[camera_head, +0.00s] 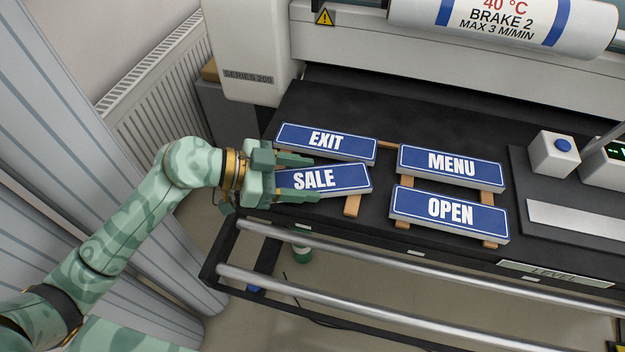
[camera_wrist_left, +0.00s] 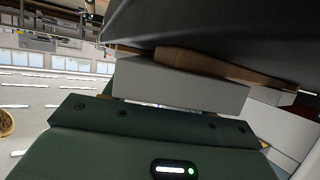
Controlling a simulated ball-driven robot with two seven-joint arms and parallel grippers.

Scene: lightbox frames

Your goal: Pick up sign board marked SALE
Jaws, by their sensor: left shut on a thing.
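The blue SALE sign board (camera_head: 340,180) with white letters is at the left of the group of signs in the head view, just in front of the EXIT sign board (camera_head: 330,142). My left gripper (camera_head: 297,176) comes in from the left and is shut on the SALE board's left end, with one finger on the far side and one on the near side. In the left wrist view a pale board edge (camera_wrist_left: 180,84) lies just beyond the gripper body; its lettering is hidden there. My right gripper is in neither view.
The MENU board (camera_head: 452,166) and OPEN board (camera_head: 449,213) lie to the right. Wooden strips (camera_head: 353,204) show under the boards on the black table (camera_head: 330,100). A large printed roller (camera_head: 500,22) stands behind. Metal rails (camera_head: 400,277) run along the front. A control box (camera_head: 553,155) stands right.

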